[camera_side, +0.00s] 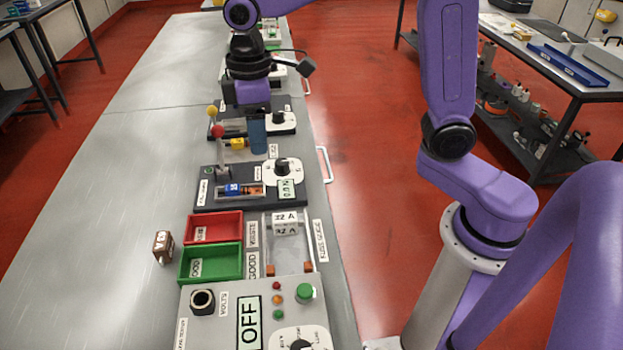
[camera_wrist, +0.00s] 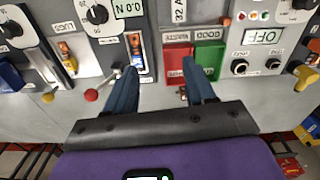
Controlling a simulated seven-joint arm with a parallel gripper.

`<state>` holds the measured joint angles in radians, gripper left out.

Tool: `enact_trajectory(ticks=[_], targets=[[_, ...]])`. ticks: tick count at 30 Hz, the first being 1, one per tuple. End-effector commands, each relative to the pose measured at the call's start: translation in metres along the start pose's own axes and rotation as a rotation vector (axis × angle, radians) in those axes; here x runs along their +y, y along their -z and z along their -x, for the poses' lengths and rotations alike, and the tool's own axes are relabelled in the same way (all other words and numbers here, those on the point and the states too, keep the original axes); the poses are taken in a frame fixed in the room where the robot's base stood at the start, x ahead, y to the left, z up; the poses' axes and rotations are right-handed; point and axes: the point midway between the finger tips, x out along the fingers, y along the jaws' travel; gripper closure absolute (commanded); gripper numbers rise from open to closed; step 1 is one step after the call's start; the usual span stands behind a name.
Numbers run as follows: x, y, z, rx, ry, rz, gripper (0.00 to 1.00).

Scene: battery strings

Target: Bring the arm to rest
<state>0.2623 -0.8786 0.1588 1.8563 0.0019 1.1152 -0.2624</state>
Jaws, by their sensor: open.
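My gripper (camera_wrist: 164,88) is open and empty in the wrist view, its two blue fingers apart over the grey bench. In the side view my gripper (camera_side: 256,132) hangs above the row of battery stations, with one finger clearly seen beside the yellow-knobbed lever and black dial. The arm reaches in from the right and is bent over the bench. Nothing is held between the fingers.
The bench (camera_side: 85,190) is bare on the left. A red tray (camera_side: 214,227), a green tray (camera_side: 211,263), a fuse holder (camera_side: 287,240) and an OFF panel (camera_side: 250,322) stand near. A small brown block (camera_side: 163,247) sits left of the trays. Upright levers (camera_side: 219,150) rise near my gripper.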

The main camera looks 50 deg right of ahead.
Motion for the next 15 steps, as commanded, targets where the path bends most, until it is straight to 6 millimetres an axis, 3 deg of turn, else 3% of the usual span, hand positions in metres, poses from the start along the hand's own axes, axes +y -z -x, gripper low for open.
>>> enact_trajectory(ticks=[15], targets=[[-0.081, -0.134, -0.017, 0.013, 0.003, 0.135, 0.45]])
